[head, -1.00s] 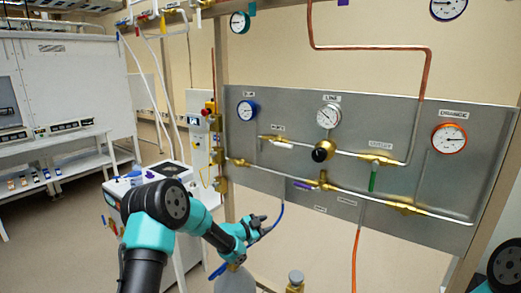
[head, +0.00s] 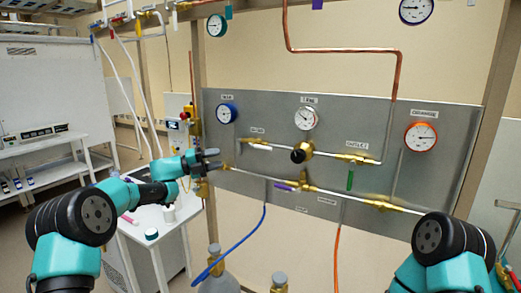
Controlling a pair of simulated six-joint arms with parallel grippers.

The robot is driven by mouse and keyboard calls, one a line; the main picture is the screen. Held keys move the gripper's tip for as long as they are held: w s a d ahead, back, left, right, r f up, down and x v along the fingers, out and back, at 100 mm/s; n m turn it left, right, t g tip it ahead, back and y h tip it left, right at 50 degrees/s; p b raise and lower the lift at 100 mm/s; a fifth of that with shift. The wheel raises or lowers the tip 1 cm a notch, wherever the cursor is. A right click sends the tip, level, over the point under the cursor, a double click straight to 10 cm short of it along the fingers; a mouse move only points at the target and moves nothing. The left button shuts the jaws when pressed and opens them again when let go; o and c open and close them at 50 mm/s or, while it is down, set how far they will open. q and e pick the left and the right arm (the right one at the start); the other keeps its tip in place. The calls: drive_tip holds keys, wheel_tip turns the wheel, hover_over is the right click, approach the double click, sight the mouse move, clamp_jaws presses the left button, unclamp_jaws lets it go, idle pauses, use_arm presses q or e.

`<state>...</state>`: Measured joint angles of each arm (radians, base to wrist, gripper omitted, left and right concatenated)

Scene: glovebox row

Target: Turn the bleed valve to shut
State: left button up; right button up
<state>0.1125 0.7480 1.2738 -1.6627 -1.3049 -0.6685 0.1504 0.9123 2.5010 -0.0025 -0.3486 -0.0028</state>
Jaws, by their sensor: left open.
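A grey valve panel (head: 230,185) carries several valves, and I cannot read which small label marks the bleed valve. A purple lever (head: 284,186) lies nearly along the lower pipe, beside a brass tee. A green lever (head: 350,181) hangs straight down under the outlet fitting. A pale lever (head: 261,146) lies along the upper pipe at left. A black round knob (head: 298,156) sits on a brass body in the middle. My left gripper (head: 215,160) is open and empty at the panel's left edge, pointing right, apart from the levers. My right gripper is out of view.
Blue (head: 226,113), white (head: 306,118) and orange (head: 421,137) gauges sit on the panel. A blue hose (head: 243,240) and an orange hose (head: 337,250) hang below it. Cylinder tops (head: 216,270) stand underneath. A white cart (head: 150,235) stands at left.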

sight(261, 148)
use_arm(q)
drive_tip(key=x, duration=1.7)
drive_tip(key=shift+d, duration=0.15)
clamp_jaws()
